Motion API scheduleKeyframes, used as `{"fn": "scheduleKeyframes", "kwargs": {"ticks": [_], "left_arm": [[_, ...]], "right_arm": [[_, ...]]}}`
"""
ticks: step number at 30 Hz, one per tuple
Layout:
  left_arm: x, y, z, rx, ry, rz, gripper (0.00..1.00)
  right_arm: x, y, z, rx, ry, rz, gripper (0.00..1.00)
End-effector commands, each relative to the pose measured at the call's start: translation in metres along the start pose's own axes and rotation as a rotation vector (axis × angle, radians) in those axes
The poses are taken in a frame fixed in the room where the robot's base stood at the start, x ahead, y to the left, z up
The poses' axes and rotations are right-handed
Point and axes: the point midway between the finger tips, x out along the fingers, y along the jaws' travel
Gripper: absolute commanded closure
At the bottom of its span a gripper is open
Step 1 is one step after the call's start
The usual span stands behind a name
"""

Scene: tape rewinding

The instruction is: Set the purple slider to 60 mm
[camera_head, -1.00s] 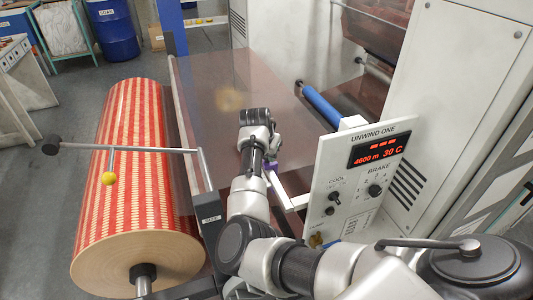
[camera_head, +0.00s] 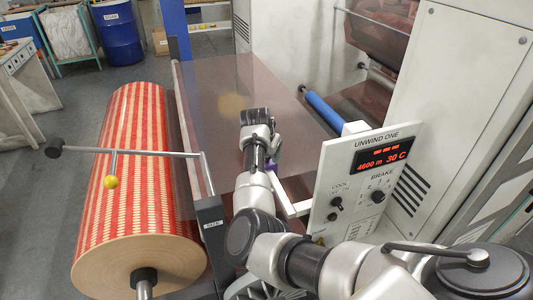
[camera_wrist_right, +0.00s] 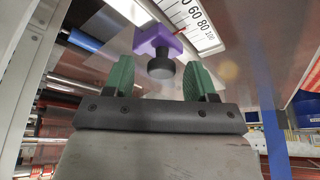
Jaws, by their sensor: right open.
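The purple slider (camera_wrist_right: 157,42) shows in the right wrist view with a dark round knob (camera_wrist_right: 161,67). It sits beside a white scale (camera_wrist_right: 194,24) with marks, on which 60, 80 and 100 can be read. A thin red pointer (camera_wrist_right: 181,30) reaches the scale's edge near these figures; its exact reading is unclear. My right gripper (camera_wrist_right: 160,72) is open, one green finger on each side of the knob, with gaps showing. In the head view my right gripper (camera_head: 257,117) is over the reddish web, and only a small purple patch shows beside it. My left gripper is not in view.
A control panel (camera_head: 357,150) marked UNWIND ONE stands to the right of my right arm. A red and cream roll (camera_head: 128,170) lies at left, with a grey bar and yellow ball (camera_head: 110,182) over it. A blue roller (camera_head: 323,107) is beyond the gripper.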

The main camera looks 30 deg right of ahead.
Motion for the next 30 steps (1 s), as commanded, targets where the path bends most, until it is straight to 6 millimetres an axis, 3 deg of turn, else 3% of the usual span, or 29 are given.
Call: {"fn": "scheduleKeyframes", "kwargs": {"ticks": [5,18,30], "left_arm": [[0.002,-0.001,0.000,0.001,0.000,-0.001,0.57],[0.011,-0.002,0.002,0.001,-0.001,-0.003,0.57],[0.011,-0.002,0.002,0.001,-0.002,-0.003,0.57]], "right_arm": [[-0.017,-0.001,0.000,0.000,0.003,-0.003,0.44],[-0.096,-0.001,0.000,0.000,0.002,-0.001,0.44],[-0.108,0.000,0.000,0.000,0.000,0.000,0.44]]}}
